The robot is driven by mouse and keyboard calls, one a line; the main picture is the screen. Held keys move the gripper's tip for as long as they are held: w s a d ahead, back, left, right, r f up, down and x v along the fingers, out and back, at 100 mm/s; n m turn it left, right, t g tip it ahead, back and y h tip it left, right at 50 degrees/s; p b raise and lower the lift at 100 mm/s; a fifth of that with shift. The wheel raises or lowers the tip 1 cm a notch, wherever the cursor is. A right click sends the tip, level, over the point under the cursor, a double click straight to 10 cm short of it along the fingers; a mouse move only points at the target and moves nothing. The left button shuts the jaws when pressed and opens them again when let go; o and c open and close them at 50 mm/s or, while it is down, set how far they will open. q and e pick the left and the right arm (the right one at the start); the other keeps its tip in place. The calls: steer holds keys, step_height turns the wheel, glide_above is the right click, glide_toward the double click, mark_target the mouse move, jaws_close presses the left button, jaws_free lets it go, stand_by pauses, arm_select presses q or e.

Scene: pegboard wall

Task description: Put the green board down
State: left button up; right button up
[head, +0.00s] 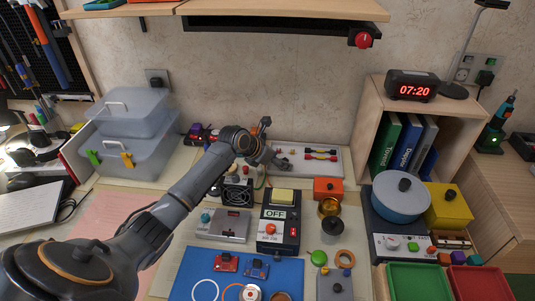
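My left arm comes in from the lower left, and its gripper (275,143) is over the back middle of the bench, in front of the white panel. Its fingers look spread apart, with nothing visible between them. I cannot make out a green board in this view; the arm hides part of the bench. A red board (227,262) and a blue board (256,269) lie on the blue mat (199,264) at the front. My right gripper is not in view.
A white panel (337,167) holds small parts behind the gripper. A switch box marked OFF (279,237) and a silver scale-like box (222,229) stand in front. A blue pot (401,200), a green tray (419,282) and a red tray (480,283) are at right. Stacked clear bins (132,113) stand at left.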

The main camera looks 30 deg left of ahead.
arm_select(q)
steer(key=p+v, duration=0.1)
steer(key=v, duration=0.9)
steer(key=shift+r, duration=0.2)
steer(key=shift+s, duration=0.1)
